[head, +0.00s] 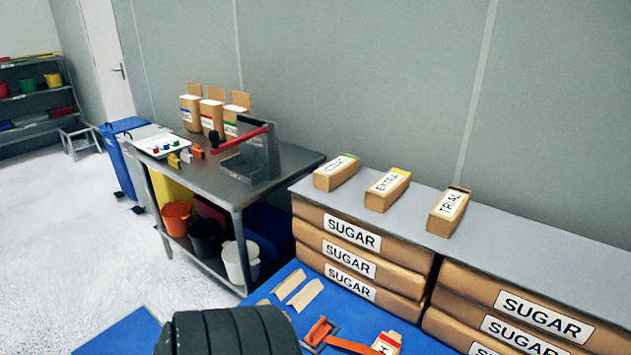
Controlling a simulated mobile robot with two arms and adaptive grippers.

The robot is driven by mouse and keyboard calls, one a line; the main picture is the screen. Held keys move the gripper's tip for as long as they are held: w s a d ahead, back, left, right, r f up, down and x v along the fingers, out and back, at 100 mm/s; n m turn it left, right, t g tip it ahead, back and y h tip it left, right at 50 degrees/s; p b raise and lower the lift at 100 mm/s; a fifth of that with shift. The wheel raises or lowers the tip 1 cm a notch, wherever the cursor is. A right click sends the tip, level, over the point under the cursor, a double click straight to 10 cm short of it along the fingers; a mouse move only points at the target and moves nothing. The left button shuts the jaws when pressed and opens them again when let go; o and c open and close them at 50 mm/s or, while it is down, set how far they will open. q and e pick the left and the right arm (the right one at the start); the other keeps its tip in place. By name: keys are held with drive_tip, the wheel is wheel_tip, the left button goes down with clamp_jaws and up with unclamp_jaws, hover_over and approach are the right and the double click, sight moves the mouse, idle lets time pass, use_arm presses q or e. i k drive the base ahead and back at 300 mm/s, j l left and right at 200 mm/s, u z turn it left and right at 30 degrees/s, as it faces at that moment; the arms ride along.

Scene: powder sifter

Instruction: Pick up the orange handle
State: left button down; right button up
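An orange handle-like piece (319,331) lies on the blue surface at the bottom middle of the head view. It sits at a dark frame, and an orange strip (350,346) runs from it to the right, cut off by the bottom edge. A small orange piece (197,152) also lies on the steel table, beside yellow ones; its exact shape is too small to tell. A black ribbed part, probably mine, fills the bottom left and may hide some of the blue surface. Neither gripper can be made out.
The steel table (285,157) holds a white tray (163,146), a red-handled metal device (252,155) and upright bags (211,112). Buckets (205,236) stand on its lower shelf. Sugar sacks (352,258) are stacked at the right under a grey top (500,240). Open floor lies left.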

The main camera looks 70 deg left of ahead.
sight(321, 329)
drive_tip(key=u, duration=1.6)
